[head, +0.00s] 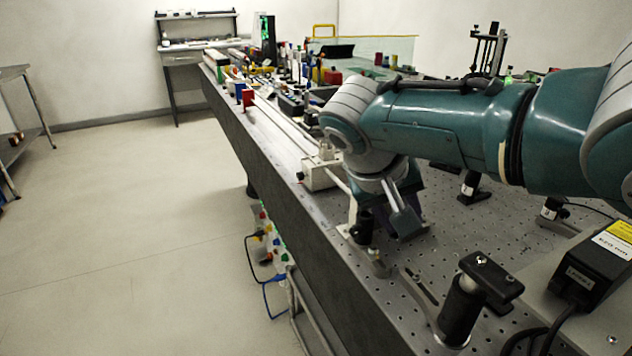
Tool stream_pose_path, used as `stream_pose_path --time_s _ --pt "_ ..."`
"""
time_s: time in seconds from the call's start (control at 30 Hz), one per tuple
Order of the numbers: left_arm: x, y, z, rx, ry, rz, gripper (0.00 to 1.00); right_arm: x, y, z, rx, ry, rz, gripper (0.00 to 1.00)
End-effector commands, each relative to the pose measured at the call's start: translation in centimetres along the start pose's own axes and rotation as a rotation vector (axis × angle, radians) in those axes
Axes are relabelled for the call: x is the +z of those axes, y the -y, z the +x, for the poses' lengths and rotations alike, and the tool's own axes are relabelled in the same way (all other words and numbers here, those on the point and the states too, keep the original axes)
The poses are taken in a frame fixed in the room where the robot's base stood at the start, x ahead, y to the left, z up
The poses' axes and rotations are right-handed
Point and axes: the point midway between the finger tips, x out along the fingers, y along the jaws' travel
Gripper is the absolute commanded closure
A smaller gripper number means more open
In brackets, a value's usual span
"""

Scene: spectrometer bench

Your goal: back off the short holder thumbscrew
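A short black post holder (363,229) stands on a metal foot near the left edge of the perforated bench. No thumbscrew can be made out on it; the wrist and fingers partly cover that spot. My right arm comes in from the right, and its gripper (388,215) points down right beside the short holder. I cannot tell whether the fingers are apart, shut or touching it. A taller black post holder (462,303) with a black clamp on top stands nearer, on a slotted foot. My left gripper is not in view.
A black laser box (592,262) with cables stands at the right front. A long rail (283,125) with a pale carriage (322,172) runs along the bench's left side. Several optics crowd the far end. Bare perforated bench top (480,225) lies right of my gripper.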

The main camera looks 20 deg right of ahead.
Motion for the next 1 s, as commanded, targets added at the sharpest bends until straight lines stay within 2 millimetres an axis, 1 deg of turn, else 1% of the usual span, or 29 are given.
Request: stream_pose_path --time_s 0.03,0.07,0.1,0.27,0.37,0.47,0.53,0.63,0.8,0.9,1.0 --pt "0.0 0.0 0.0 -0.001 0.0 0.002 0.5 0.0 0.0 0.0 0.0 0.001 0.0 0.54" --pt "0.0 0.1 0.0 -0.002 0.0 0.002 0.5 0.0 0.0 0.0 0.0 0.001 0.0 0.5" --pt "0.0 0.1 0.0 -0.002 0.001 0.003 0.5 0.0 0.0 0.0 0.0 0.001 0.0 0.49" --pt "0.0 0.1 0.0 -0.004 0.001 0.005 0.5 0.0 0.0 0.0 0.0 0.001 0.001 0.49" --pt "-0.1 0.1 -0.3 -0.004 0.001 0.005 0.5 0.0 -0.1 -0.4 0.0 0.001 0.0 0.49" --pt "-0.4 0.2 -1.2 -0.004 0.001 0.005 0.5 -0.1 -0.1 -1.7 -0.002 0.001 -0.001 0.49" --pt "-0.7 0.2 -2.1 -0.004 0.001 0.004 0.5 -0.2 -0.2 -3.2 -0.003 -0.001 -0.001 0.49" --pt "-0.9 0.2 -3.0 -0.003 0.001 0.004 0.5 -0.2 -0.1 -5.2 -0.004 -0.001 -0.001 0.49" --pt "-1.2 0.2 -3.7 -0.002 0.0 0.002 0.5 -0.1 0.0 -8.2 -0.004 -0.001 0.0 0.49" --pt "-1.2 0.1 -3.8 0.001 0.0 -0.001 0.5 -0.1 0.0 -9.3 -0.002 -0.001 0.0 0.49" --pt "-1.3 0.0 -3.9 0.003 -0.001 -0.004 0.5 0.0 0.0 -9.8 -0.001 0.0 0.0 0.49"
